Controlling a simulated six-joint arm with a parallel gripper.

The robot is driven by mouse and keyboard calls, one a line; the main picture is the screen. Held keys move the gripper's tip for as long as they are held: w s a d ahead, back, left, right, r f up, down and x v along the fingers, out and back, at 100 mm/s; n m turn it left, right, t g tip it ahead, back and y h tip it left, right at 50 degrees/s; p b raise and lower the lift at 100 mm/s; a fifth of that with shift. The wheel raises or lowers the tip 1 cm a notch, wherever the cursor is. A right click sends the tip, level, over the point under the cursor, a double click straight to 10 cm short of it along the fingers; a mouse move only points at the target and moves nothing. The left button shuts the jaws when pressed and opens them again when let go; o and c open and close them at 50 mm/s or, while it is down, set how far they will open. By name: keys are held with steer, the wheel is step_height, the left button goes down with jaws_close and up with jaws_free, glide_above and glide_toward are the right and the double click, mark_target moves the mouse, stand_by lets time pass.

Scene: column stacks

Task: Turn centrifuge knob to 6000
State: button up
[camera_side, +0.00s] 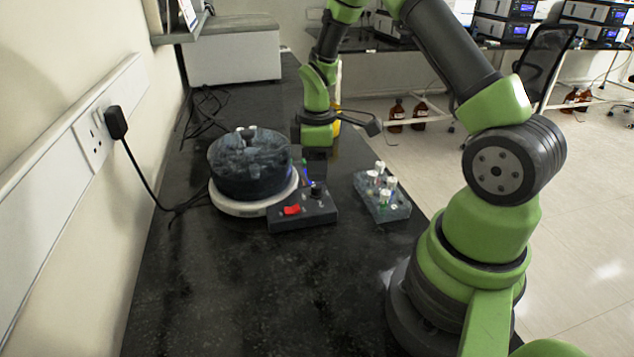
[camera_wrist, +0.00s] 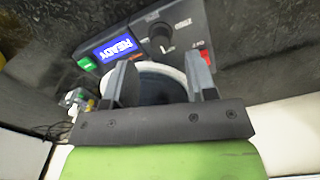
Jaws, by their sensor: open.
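The centrifuge (camera_side: 250,165) is a dark round bowl on a white base, with a dark control box (camera_side: 318,214) at its front right. The black knob (camera_side: 317,188) stands upright on the box; in the wrist view the knob (camera_wrist: 161,40) has a pale pointer mark. Small white markings beside it are too blurred to read surely. My gripper (camera_wrist: 160,60) is open and empty, pointing at the panel, its two fingertips apart and short of the knob in the picture. In the side view my gripper (camera_side: 316,160) is behind and above the box.
The panel has a blue display (camera_wrist: 115,48) reading READY, a green button (camera_wrist: 87,64) and a red switch (camera_side: 291,210). A tube rack (camera_side: 388,208) stands right of the box. Cables (camera_side: 200,120) lie behind left. The front bench is clear.

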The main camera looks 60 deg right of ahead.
mark_target(317, 185)
step_height(317, 185, down, 5)
steer(key=shift+r, duration=0.1)
steer(key=shift+c, duration=0.3)
steer(key=c, duration=0.9)
